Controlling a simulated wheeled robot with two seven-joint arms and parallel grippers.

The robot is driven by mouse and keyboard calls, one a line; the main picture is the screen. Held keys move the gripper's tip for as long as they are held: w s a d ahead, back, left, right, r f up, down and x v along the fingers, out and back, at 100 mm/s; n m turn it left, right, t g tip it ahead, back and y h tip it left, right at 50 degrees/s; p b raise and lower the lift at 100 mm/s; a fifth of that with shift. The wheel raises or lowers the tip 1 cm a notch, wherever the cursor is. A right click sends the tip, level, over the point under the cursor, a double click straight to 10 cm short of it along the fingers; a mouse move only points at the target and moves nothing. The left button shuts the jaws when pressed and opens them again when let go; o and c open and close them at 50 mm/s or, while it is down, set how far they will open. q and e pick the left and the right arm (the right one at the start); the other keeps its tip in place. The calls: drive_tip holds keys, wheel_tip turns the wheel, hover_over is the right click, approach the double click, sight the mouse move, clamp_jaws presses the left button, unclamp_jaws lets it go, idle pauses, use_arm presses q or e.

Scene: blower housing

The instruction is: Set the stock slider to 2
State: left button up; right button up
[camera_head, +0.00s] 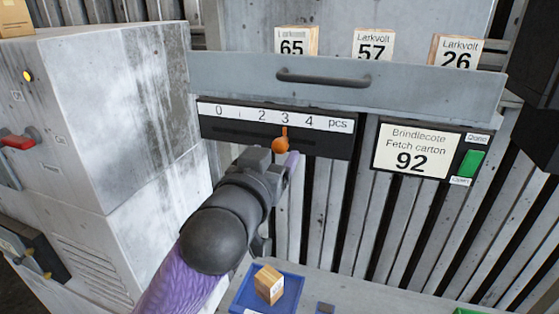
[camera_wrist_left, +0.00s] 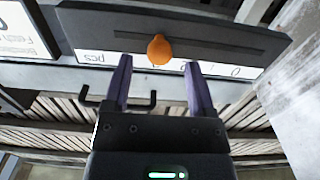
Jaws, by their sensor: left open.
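The stock slider is an orange knob (camera_head: 280,144) with a thin pointer on a dark panel (camera_head: 333,147). Its white scale reads 0, a faint mark, 2, 3, 4 and pcs. The pointer stands at 3. My left gripper (camera_head: 285,160) is just below the knob. In the left wrist view, the open purple fingers (camera_wrist_left: 158,66) stand on either side of the knob's line, with the knob (camera_wrist_left: 160,49) just at or beyond their tips. No contact is visible. My right gripper is not in view.
A grey drawer front with a handle (camera_head: 325,78) is above the panel, with several Larkvolt cartons (camera_head: 373,45) behind it. To the right is a sign reading 92 (camera_head: 412,152) with a green switch (camera_head: 469,163). A blue tray (camera_head: 246,293) holding a small box (camera_head: 269,284) sits below.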

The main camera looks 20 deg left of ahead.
sight(279, 147)
use_arm(q)
drive_tip(key=shift+w+d+r+p, duration=0.15)
drive_tip(key=shift+w+p, duration=0.2)
drive_tip(key=shift+w, duration=1.6)
clamp_jaws()
